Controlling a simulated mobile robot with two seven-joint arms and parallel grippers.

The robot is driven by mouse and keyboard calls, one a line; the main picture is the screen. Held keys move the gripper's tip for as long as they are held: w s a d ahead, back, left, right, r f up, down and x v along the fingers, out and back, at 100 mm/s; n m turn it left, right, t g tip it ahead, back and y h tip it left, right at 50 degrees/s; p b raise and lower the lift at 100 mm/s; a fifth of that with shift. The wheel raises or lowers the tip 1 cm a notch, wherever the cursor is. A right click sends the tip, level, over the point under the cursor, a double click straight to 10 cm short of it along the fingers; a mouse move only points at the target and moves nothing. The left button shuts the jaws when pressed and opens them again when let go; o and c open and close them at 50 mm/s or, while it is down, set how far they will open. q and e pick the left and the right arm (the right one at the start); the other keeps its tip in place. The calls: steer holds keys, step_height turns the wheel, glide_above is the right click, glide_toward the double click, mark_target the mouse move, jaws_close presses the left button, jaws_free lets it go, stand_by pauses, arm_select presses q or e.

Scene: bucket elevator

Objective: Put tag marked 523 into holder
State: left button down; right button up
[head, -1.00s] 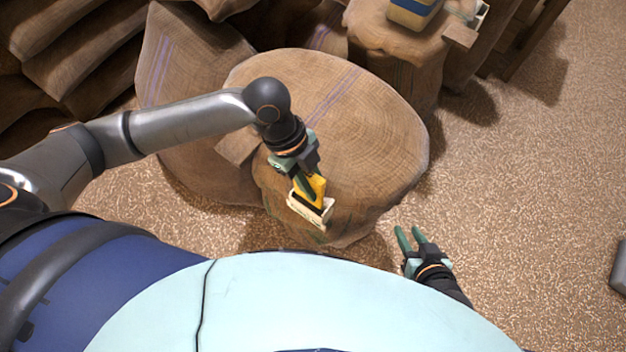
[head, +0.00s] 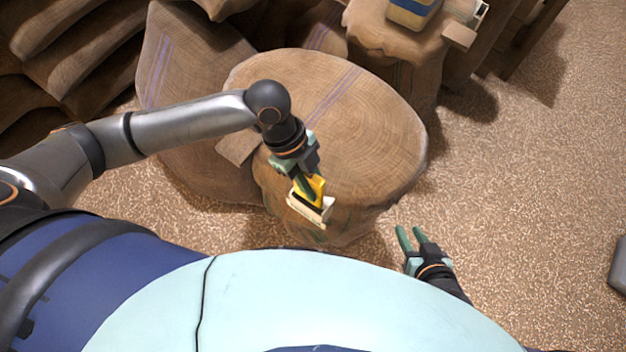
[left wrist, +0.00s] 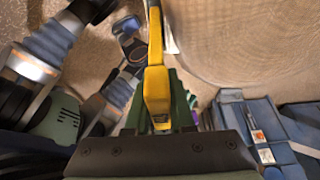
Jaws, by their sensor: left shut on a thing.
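My left gripper (head: 306,186) is shut on a yellow tag (head: 317,186), with its fingers pointing down. The tag also shows in the left wrist view (left wrist: 156,85), between the green fingers. I cannot read a number on it. The cream holder (head: 324,216) with a dark slot is at the near edge of the big sack. The tag's lower end is right at the holder; whether it is inside the slot I cannot tell. My right gripper (head: 411,238) is empty, its two green fingers apart, over the floor to the right of the sack.
The big burlap sack (head: 375,130) has a broad, mostly bare top. A brown flat piece (head: 238,149) lies at its left side. More sacks (head: 85,65) are piled at the back left. A blue and yellow box (head: 413,14) stands on a sack behind.

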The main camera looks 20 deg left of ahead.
arm_select(q)
steer(key=shift+f, duration=0.2)
stand_by(0.4)
steer(key=shift+f+b, duration=0.45)
steer(key=shift+f, duration=0.4)
steer(key=shift+f, duration=0.15)
steer(key=shift+f+b, duration=0.5)
steer(key=shift+f, duration=0.5)
steer(key=c, duration=0.7)
jaws_free()
